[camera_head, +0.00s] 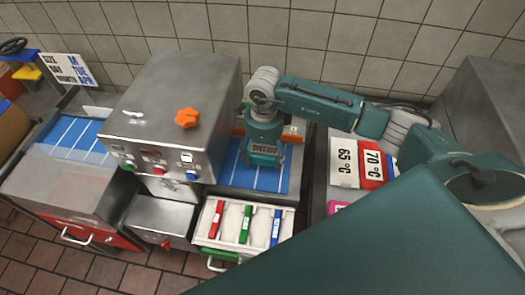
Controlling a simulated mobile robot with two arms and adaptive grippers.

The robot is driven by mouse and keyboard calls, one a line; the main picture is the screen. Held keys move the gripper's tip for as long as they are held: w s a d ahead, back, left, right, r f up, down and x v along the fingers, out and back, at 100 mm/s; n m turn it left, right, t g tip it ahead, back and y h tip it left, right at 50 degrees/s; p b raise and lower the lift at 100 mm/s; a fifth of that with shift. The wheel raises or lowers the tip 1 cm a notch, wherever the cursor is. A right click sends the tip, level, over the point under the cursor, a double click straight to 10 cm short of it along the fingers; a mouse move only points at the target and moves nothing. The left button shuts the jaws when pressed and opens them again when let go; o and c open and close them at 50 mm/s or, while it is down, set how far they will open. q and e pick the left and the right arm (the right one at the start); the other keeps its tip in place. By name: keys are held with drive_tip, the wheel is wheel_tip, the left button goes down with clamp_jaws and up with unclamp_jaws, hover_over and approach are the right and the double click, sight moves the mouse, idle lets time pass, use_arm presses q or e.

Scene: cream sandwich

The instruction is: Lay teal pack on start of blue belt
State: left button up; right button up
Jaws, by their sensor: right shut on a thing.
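My right arm comes in from the right, and my right gripper (263,160) points down over the blue belt (234,170), right of the steel machine. The gripper is shut on the teal pack, but the wrist above hides the fingers and most of the grip. Teal pack and teal wrist are hard to tell apart here, and I cannot tell whether the pack touches the belt. Blue belt shows on both sides of the gripper. My left gripper is not in view.
A white tray (208,222) with red, green and blue bars sits in front.

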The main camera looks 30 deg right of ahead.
sight(263, 172)
drive_tip(key=shift+w+f+b, duration=0.25)
drive_tip(key=shift+f+b, duration=0.25)
drive_tip(key=shift+f, duration=0.7)
wheel_tip(263, 172, down, 3)
drive_tip(key=shift+f+b, duration=0.2)
drive_tip(key=shift+b, duration=0.8)
drive_tip(key=shift+f, duration=0.3)
drive_tip(key=shift+w+f+b, duration=0.1)
drive_tip(key=shift+f+b, duration=0.3)
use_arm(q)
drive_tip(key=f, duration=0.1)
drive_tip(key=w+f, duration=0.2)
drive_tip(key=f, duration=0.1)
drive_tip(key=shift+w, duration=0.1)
